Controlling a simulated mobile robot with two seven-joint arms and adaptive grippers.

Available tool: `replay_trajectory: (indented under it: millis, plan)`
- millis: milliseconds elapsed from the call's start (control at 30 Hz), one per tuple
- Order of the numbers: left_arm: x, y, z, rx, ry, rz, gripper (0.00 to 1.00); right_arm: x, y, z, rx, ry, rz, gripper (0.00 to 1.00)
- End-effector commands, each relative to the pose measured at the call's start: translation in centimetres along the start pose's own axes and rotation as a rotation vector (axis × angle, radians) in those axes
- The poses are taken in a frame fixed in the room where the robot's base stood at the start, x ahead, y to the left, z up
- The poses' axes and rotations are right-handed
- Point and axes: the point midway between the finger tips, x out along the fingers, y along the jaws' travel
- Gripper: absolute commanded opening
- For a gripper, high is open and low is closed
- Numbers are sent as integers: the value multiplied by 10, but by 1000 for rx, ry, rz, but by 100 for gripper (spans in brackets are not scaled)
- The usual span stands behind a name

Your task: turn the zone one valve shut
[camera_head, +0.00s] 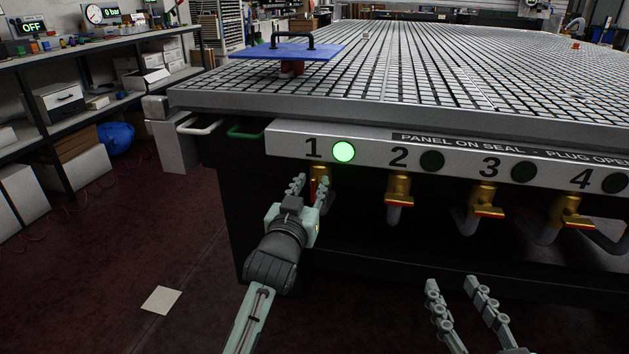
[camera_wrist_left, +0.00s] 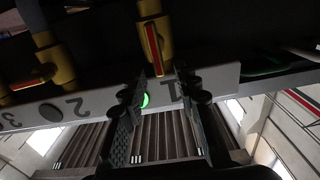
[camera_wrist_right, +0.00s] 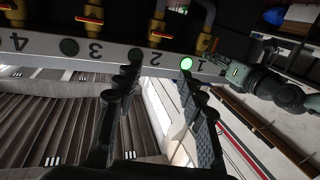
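The zone one valve (camera_head: 319,171) hangs under the panel label 1, beside a lit green lamp (camera_head: 343,152); my left gripper partly hides it in the head view. In the left wrist view the brass valve (camera_wrist_left: 149,8) has a red-striped handle (camera_wrist_left: 154,50) in line with its body. My left gripper (camera_head: 311,183) is open, its fingertips on either side of the handle end; contact cannot be told. My right gripper (camera_head: 452,284) is open and empty, low in front of the table, well away from the valve.
Valve two (camera_head: 398,188), valve three (camera_head: 484,199) and valve four (camera_head: 570,212) have crosswise handles; their lamps are dark. A blue panel (camera_head: 290,52) with a black handle sits on the grid table (camera_head: 440,75). Shelves (camera_head: 70,115) stand left.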

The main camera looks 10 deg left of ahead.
Motion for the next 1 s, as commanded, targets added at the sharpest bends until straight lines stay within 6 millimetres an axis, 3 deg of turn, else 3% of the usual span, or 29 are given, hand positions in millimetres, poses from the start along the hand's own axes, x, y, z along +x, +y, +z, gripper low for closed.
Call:
replay_trajectory:
  millis: [200,533,800,1000]
  plan:
    - [26,0,1,0,-1,-1,31,0,-6,-12,10,61,-11,40]
    - [32,-1,1,0,-2,-1,31,0,-7,-16,12,77,-14,40]
    - [31,0,1,0,-2,0,0,0,-7,-16,12,77,-14,40]
    - [31,0,1,0,-2,0,0,0,-7,-16,12,77,-14,40]
